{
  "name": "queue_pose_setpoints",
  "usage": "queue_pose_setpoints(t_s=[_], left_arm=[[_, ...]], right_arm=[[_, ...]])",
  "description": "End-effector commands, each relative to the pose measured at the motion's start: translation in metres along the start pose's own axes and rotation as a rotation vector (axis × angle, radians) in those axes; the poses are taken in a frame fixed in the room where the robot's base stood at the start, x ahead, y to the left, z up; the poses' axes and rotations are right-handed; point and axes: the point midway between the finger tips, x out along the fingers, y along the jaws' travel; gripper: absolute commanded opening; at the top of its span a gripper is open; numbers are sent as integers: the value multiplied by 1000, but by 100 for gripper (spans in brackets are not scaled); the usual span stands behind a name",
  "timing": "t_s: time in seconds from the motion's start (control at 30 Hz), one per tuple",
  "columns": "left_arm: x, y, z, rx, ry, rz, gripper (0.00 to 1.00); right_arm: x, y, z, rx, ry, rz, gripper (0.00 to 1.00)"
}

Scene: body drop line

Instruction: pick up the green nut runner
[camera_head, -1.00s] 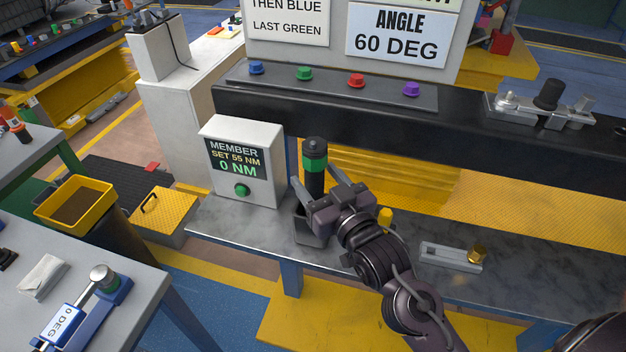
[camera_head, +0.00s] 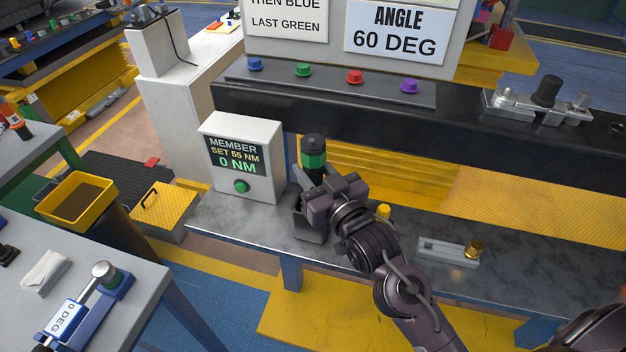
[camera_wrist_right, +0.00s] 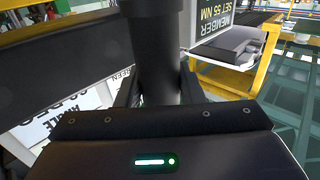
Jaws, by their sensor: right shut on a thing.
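The green nut runner (camera_head: 313,152) is a black upright cylinder with a green band near its top. It stands in a dark holder (camera_head: 308,226) on the grey marbled bench. My right gripper (camera_head: 312,186) is shut on its body just below the green band, and the gripper hides part of it. In the right wrist view the dark shaft of the nut runner (camera_wrist_right: 156,50) stands between the fingers. My left gripper is not in view.
A white display box (camera_head: 241,157) reading 0 NM stands just left of the holder. A grey fixture with a brass knob (camera_head: 450,250) lies to the right. A black rail with coloured buttons (camera_head: 330,88) runs behind.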

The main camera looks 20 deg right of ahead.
Motion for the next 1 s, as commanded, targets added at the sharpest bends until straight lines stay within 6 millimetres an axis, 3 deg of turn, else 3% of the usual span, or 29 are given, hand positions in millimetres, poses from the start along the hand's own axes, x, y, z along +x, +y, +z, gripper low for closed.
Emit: queue_pose_setpoints(t_s=[0.27,0.47,1.0], left_arm=[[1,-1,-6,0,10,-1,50],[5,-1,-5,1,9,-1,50],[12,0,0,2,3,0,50]], right_arm=[[0,0,-10,0,9,0,0],[0,0,-32,-1,13,0,0],[0,0,-143,0,17,0,0]])
